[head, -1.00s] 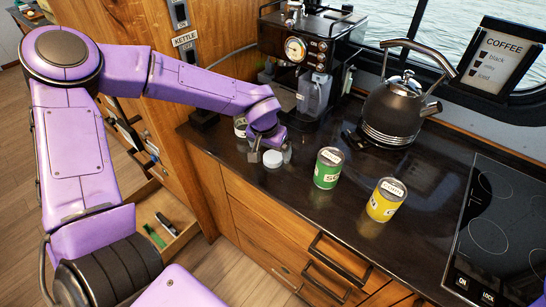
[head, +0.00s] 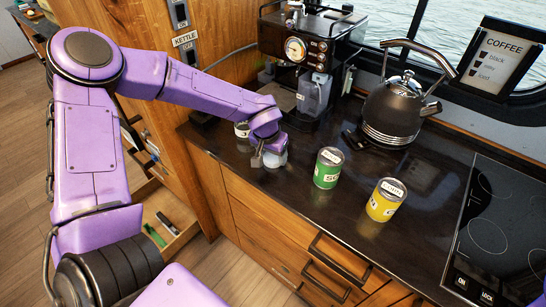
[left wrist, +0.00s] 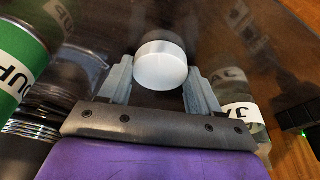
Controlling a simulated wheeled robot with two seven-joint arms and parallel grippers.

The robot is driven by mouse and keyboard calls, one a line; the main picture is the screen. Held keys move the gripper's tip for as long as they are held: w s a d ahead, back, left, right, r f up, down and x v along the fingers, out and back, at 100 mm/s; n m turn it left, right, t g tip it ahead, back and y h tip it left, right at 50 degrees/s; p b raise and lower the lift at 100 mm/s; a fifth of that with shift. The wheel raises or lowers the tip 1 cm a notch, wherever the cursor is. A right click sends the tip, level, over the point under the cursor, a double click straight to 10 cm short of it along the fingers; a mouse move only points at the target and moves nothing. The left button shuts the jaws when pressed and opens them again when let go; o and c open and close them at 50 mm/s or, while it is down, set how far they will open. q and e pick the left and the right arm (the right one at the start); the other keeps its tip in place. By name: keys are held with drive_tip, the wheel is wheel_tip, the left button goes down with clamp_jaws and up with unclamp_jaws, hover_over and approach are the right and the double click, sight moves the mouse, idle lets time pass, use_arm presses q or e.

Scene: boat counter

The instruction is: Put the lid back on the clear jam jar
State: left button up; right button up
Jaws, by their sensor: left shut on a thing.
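The white round lid (head: 275,159) is at my left gripper (head: 270,158), low over the dark counter. In the left wrist view the lid (left wrist: 161,66) sits between the two grey fingertips of my left gripper (left wrist: 161,80), which are shut on it. A clear-looking jar (head: 241,130) with a white label stands left of my gripper, partly hidden by the arm. In the left wrist view this jar (left wrist: 244,113) is at the right edge, its lettering only partly readable. My right gripper is not in view.
A green can (head: 328,168) and a yellow can (head: 385,200) stand right of the gripper. The coffee machine (head: 305,60) and kettle (head: 392,108) are behind, the cooktop (head: 500,225) at right. An open drawer (head: 170,215) is below left.

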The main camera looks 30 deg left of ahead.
sight(273, 157)
use_arm(q)
drive_tip(key=shift+r, duration=0.15)
drive_tip(key=shift+w+r, duration=0.1)
drive_tip(key=shift+r, duration=0.25)
wheel_tip(273, 157, up, 2)
drive_tip(key=shift+r, duration=0.25)
drive_tip(key=s+d+r, duration=0.6)
drive_tip(key=s+r, duration=0.3)
drive_tip(key=s, duration=0.3)
drive_tip(key=shift+s+d+r+p, duration=0.2)
drive_tip(key=shift+s+r+p, duration=0.1)
drive_tip(key=shift+s+p, duration=0.05)
drive_tip(key=shift+w+f, duration=0.1)
drive_tip(key=shift+f, duration=0.05)
